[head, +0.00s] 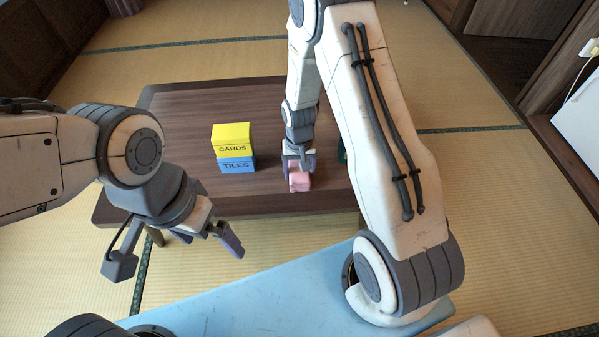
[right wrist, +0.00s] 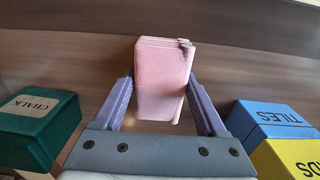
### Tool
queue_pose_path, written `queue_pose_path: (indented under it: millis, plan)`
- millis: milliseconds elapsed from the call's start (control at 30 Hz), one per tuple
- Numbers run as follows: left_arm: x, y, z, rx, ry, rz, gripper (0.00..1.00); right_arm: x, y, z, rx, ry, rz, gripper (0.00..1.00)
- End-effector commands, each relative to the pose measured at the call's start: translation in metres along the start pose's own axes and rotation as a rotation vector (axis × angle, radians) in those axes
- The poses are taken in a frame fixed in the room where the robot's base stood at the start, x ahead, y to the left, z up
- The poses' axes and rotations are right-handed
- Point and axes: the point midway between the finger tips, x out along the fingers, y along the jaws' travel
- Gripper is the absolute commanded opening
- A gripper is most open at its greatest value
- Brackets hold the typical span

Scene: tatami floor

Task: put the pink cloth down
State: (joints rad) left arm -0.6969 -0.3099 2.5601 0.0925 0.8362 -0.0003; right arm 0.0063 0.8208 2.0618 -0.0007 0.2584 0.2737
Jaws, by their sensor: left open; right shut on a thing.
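The pink cloth (head: 299,181) is at the front part of the low wooden table in the head view. My right gripper (head: 299,164) comes down on it from above and is shut on it. In the right wrist view the folded pink cloth (right wrist: 163,80) sits between the two purple fingers of my right gripper (right wrist: 160,100). I cannot tell whether the cloth touches the tabletop. My left gripper (head: 226,232) is open and empty, in front of the table's left front edge.
On the wooden table (head: 180,125), a yellow CARDS box (head: 231,136) stands on a blue TILES box (head: 236,165), left of the cloth. A green CHALK box (right wrist: 38,120) shows in the right wrist view, on the cloth's other side. The table's left part is clear.

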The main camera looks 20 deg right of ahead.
Motion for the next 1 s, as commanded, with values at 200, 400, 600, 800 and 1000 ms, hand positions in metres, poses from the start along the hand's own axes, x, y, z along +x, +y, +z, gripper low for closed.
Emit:
queue_pose_path:
  millis: [200, 400, 600, 800, 1000]
  plan:
    - [0.001, 0.000, 0.000, 0.000, 0.000, 0.000, 1.00, 0.003, 0.000, 0.000, 0.000, 0.001, 0.000, 0.93]
    - [0.001, 0.000, 0.000, 0.000, 0.000, 0.000, 1.00, 0.003, 0.000, 0.000, 0.000, 0.000, 0.000, 1.00]
    - [-0.007, 0.001, 0.000, 0.000, 0.000, 0.000, 1.00, -0.011, 0.000, 0.000, 0.000, 0.001, 0.000, 1.00]
    - [-0.031, 0.002, -0.002, 0.000, 0.000, 0.000, 1.00, -0.054, 0.000, -0.001, 0.000, 0.004, -0.001, 1.00]
    - [-0.050, 0.004, -0.003, 0.000, 0.000, 0.000, 1.00, -0.094, 0.000, -0.001, 0.000, 0.002, -0.001, 1.00]
